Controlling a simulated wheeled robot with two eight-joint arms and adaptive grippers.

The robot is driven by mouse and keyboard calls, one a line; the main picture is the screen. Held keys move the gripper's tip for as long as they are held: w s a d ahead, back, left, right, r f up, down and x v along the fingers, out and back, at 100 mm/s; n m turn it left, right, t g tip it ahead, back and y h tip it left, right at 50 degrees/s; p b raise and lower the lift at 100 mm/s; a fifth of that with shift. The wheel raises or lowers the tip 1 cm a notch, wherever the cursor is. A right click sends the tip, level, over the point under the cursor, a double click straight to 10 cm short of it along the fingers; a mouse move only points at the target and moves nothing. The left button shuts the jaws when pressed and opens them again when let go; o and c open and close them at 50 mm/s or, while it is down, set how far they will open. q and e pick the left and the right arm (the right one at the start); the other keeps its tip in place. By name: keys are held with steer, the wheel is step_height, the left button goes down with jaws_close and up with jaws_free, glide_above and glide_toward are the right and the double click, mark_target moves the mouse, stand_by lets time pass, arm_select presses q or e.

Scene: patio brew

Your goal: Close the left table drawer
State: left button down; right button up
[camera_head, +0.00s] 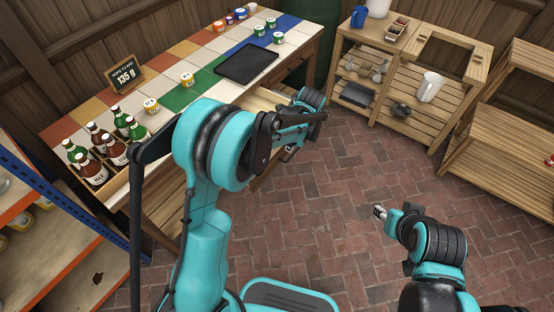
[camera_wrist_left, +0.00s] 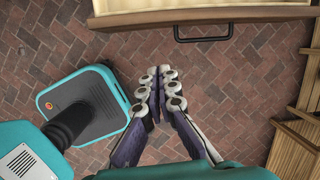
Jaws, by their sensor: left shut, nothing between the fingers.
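The table drawer (camera_head: 262,99) shows as a pale wooden box sticking out under the tiled table's front edge, so it is open; my left arm hides much of it. In the left wrist view, its wooden front (camera_wrist_left: 270,13) and dark bar handle (camera_wrist_left: 203,37) are at the top. My left gripper (camera_wrist_left: 163,72) is shut and empty, below and left of the handle in that view, apart from it. In the head view the left gripper (camera_head: 288,153) is mostly hidden by its own arm. My right gripper (camera_head: 379,211) is over the brick floor, too small to judge.
The tiled table (camera_head: 205,62) carries bottles in a wooden crate (camera_head: 116,183), several small jars, a black tray (camera_head: 247,63) and a sign (camera_head: 124,74). Wooden shelves (camera_head: 520,120) stand at the right, a metal rack (camera_head: 60,240) at the left. Brick floor (camera_head: 345,190) between is clear.

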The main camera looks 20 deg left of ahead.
arm_select(q)
step_height(320, 180, down, 2)
steer(key=m, duration=0.1)
steer(key=b, duration=0.6)
glide_toward(277, 156)
steer(key=shift+m, duration=0.3)
steer(key=f, duration=0.2)
steer(key=s+f, duration=0.1)
steer(key=f, duration=0.1)
steer(key=a+f, duration=0.1)
steer(key=shift+s+f, duration=0.4)
steer(key=shift+w+a, duration=0.1)
